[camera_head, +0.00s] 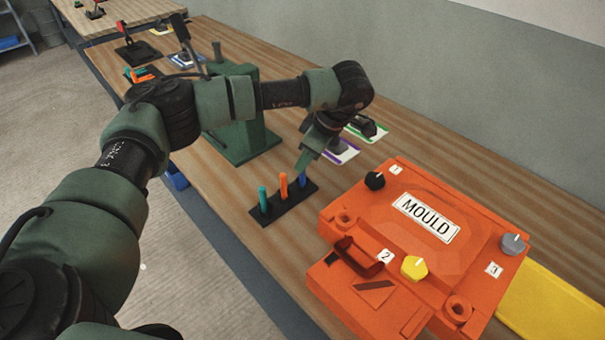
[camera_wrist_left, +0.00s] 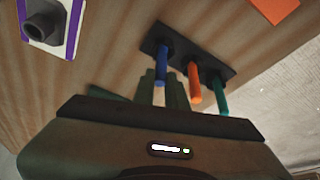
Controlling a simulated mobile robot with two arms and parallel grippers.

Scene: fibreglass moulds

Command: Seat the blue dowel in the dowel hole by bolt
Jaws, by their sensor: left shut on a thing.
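The blue dowel (camera_head: 303,181) stands upright in the black holder (camera_head: 270,216), at the end nearest the mould. My left gripper (camera_head: 305,161) points down over it and is shut on its upper part. In the left wrist view the blue dowel (camera_wrist_left: 162,62) runs between the fingers, its other end still at the holder (camera_wrist_left: 213,70). The orange mould (camera_head: 440,190) has round holes at its front right corner (camera_head: 457,308) and left corner (camera_head: 345,218). Its knob-like bolts are black (camera_head: 375,180), yellow (camera_head: 414,267) and grey (camera_head: 513,244), beside labels 1, 2 and 3.
An orange dowel (camera_head: 283,186) and a teal dowel (camera_head: 263,199) stand in the same holder. A green stand (camera_head: 240,145) is behind my arm. Dark parts lie on purple-edged (camera_head: 343,152) and green-edged cards (camera_head: 367,130). A yellow sheet (camera_head: 555,305) lies right of the mould.

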